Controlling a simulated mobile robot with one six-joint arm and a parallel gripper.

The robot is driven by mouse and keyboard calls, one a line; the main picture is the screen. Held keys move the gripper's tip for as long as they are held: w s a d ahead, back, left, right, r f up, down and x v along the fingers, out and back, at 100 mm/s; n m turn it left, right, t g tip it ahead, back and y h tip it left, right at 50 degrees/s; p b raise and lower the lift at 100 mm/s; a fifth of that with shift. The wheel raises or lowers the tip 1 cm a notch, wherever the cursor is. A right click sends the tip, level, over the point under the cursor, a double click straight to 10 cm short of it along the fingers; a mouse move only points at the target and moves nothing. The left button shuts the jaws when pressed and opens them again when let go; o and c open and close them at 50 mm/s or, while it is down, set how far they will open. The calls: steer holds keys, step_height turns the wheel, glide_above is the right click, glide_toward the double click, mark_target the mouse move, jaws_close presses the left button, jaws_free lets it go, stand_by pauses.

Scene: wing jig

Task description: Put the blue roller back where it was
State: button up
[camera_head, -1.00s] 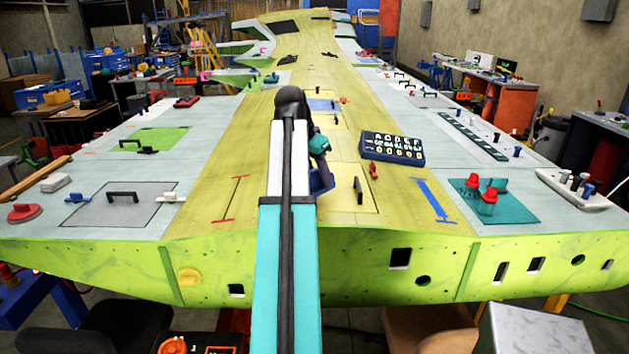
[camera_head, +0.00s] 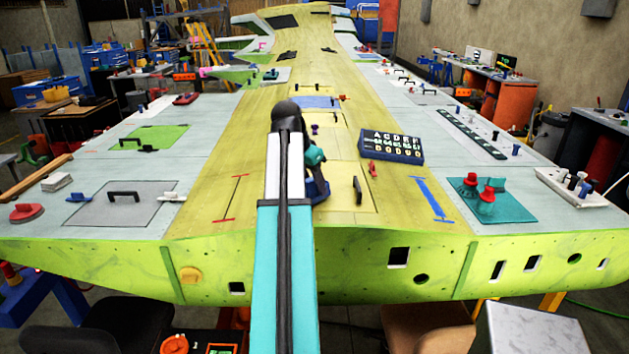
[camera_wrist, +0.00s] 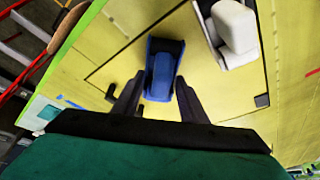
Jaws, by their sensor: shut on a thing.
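The blue roller (camera_wrist: 162,68) is between the fingers of my gripper (camera_wrist: 160,92) in the wrist view. My gripper is shut on it. The roller is over a yellow panel with a dark outline; I cannot tell whether it touches the surface. In the head view a blue part (camera_head: 319,190), which looks like the roller, shows just right of my arm above the yellow panel (camera_head: 340,198). My arm hides much of it, and the fingertips are not clear there.
A black handle (camera_head: 358,190) stands on the yellow panel close by on the right. A small red piece (camera_head: 373,168) and a dark lettered board (camera_head: 391,147) lie beyond it. A blue I-shaped mark (camera_head: 433,199) is farther right. The yellow strip left of my arm is mostly clear.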

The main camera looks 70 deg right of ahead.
steer(key=shift+f, duration=0.15)
steer(key=shift+f, duration=0.15)
steer(key=o, duration=1)
steer(key=shift+r, duration=0.2)
steer(key=b+v, duration=0.2)
steer(key=v, duration=0.9)
steer(key=shift+r+b, duration=0.4)
steer(key=shift+w+a, duration=0.1)
steer(key=shift+a, duration=0.05)
steer(key=shift+r, duration=0.1)
